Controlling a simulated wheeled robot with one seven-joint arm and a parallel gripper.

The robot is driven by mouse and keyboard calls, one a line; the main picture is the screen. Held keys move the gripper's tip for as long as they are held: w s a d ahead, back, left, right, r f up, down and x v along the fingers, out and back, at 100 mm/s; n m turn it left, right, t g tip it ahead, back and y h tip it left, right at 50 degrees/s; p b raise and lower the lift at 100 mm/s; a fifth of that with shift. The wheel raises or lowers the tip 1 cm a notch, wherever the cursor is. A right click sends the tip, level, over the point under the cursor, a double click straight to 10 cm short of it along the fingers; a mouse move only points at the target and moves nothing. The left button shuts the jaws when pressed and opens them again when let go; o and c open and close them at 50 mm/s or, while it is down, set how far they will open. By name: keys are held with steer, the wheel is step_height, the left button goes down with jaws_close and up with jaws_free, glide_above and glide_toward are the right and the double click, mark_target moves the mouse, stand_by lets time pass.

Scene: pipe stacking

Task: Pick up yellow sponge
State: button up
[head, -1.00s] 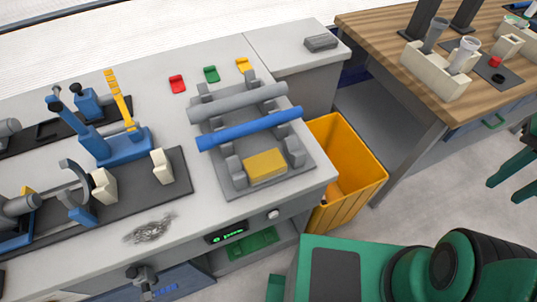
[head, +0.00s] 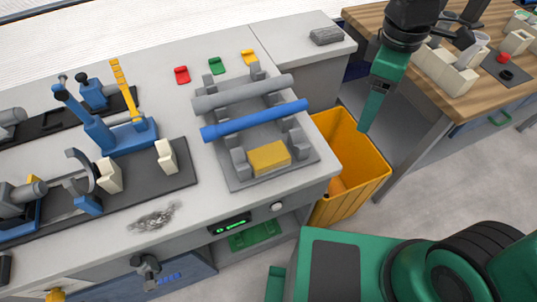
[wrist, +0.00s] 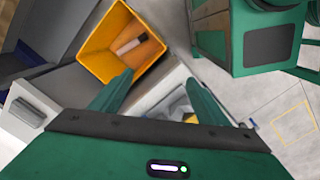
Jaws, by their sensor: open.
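The yellow sponge (head: 269,157) is a yellow block lying on the front of the grey pipe rack (head: 240,180), between its grey uprights. A blue pipe (head: 255,120) and a grey pipe (head: 243,92) lie across the rack behind it. My gripper (head: 368,125) hangs above and to the right of the bench, near the yellow bin, well apart from the sponge. In the wrist view its two green fingers (wrist: 155,98) stand apart with nothing between them.
The yellow bin (head: 375,185) stands on the floor right of the bench; it also shows in the wrist view (wrist: 95,47) with something inside. Blue clamp fixtures (head: 125,135) stand on the left. A grey block (head: 326,36) lies on the back cabinet. A wooden table (head: 440,95) is at right.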

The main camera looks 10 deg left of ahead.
steer(key=s+a+f+n, duration=0.15)
steer(key=a+n, duration=0.35)
steer(key=a, duration=0.6)
steer(key=n, duration=0.6)
glide_above(269, 154)
steer(key=shift+y, duration=0.3)
steer(key=f, duration=0.5)
steer(key=shift+s+d+f, duration=0.1)
steer(key=shift+s+d, duration=0.05)
steer(key=shift+s, duration=0.15)
steer(key=shift+w+f, duration=0.15)
steer(key=shift+f, duration=1.45)
steer(key=shift+w+f, duration=0.1)
steer(key=shift+f, duration=1.5)
steer(key=shift+c, duration=0.4)
steer(key=c, duration=1)
steer(key=shift+c, duration=0.2)
step_height(269, 154, up, 10)
steer(key=shift+r, duration=0.1)
